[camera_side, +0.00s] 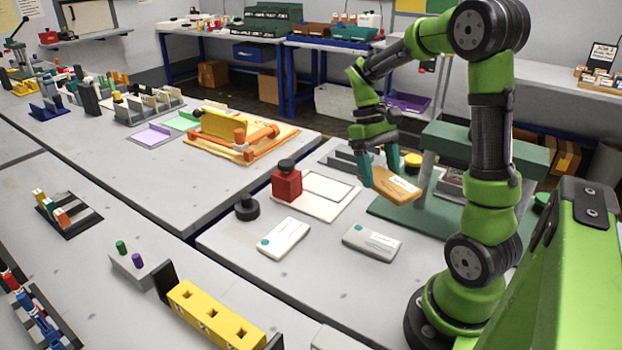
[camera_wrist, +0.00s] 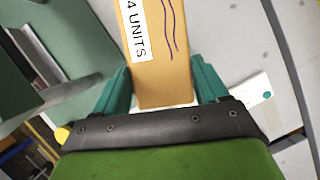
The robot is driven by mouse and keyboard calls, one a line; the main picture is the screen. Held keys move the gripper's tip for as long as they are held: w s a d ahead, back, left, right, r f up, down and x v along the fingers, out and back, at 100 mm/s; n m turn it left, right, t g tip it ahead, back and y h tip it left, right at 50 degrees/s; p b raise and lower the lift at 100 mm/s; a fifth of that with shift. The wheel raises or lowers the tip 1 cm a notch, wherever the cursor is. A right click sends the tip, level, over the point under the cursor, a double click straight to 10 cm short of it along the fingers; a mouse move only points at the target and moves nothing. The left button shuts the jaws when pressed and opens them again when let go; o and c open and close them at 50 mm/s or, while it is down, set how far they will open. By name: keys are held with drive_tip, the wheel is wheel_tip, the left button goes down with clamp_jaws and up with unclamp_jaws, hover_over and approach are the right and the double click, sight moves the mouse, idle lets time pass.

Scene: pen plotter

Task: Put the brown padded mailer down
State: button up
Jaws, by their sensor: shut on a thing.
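The brown padded mailer (camera_side: 392,186) is held in the air between the fingers of my gripper (camera_side: 381,166), above the right part of the bench. In the wrist view the mailer (camera_wrist: 165,65) shows a white label reading "4 UNITS" and dark wavy lines. The teal fingers of my gripper (camera_wrist: 166,88) press on its two long sides. In the side view it hangs close to the dark green base plate of a green press-like machine (camera_side: 480,150). Its far end is cut off in the wrist view.
Bare bench shows around the packets.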

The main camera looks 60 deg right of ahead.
drive_tip(key=w+a+r+n+h, duration=0.1)
drive_tip(key=w+a+n, duration=0.3)
drive_tip(key=w+a, duration=0.9)
drive_tip(key=a+r, duration=0.1)
drive_tip(key=a, duration=0.2)
drive_tip(key=shift+a+n+h, duration=0.15)
drive_tip(key=shift+n+h, duration=0.15)
drive_tip(key=shift+h, duration=0.1)
drive_tip(key=shift+r, duration=0.1)
